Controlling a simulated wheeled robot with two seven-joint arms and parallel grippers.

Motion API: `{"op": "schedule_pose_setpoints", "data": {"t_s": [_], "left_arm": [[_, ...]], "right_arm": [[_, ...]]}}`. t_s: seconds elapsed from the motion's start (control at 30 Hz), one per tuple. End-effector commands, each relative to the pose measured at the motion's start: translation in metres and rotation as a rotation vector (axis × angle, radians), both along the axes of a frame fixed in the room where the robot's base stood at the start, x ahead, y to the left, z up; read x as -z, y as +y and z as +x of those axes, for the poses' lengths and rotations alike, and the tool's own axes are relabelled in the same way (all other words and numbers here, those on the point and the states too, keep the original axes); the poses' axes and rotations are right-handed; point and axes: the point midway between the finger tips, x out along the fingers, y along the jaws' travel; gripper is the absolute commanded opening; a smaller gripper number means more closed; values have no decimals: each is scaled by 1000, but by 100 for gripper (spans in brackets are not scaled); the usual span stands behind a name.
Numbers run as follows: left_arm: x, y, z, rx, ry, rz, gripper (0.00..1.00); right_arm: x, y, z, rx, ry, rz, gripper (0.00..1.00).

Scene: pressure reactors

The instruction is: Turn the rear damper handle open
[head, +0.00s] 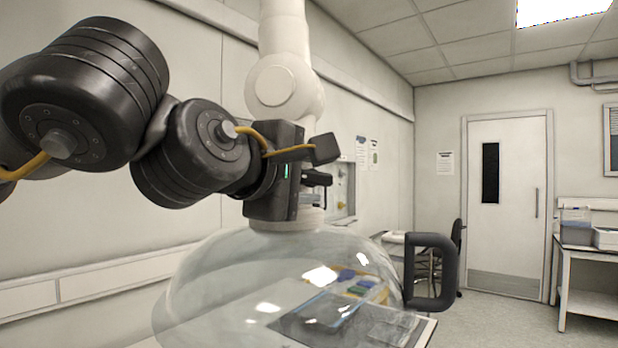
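A white extraction arm (284,88) comes down from the top and ends in a clear dome hood (230,290). A black loop handle (432,272) stands at the right side of the dome. My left gripper (314,190) is at the neck just above the dome, in front of the white duct, its fingers pointing right and away. Its body hides most of the neck. Small dark and grey parts overlap at its tips, so its opening and any contact are unclear. I cannot pick out the rear damper handle for certain. My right gripper is out of view.
Under the dome, a dark flat panel (315,322) and coloured items (355,283) show through. A chair (457,245) and a white door (507,200) are at the back. A side table (588,258) with boxes stands at the right. The floor before the door is clear.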

Motion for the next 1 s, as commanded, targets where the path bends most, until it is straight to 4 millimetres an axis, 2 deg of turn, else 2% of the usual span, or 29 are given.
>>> {"op": "schedule_pose_setpoints", "data": {"t_s": [0.17,0.4,0.6,0.77,1.0], "left_arm": [[-1,10,-19,1,-5,-1,40],[-6,32,-62,0,-5,-1,40],[-10,45,-86,0,-3,-1,40],[-11,49,-94,0,-2,-1,40],[-12,49,-94,0,0,-1,40]], "right_arm": [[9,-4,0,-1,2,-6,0],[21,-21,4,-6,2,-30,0],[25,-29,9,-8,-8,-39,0],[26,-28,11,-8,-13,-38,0],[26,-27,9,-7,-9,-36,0]]}}
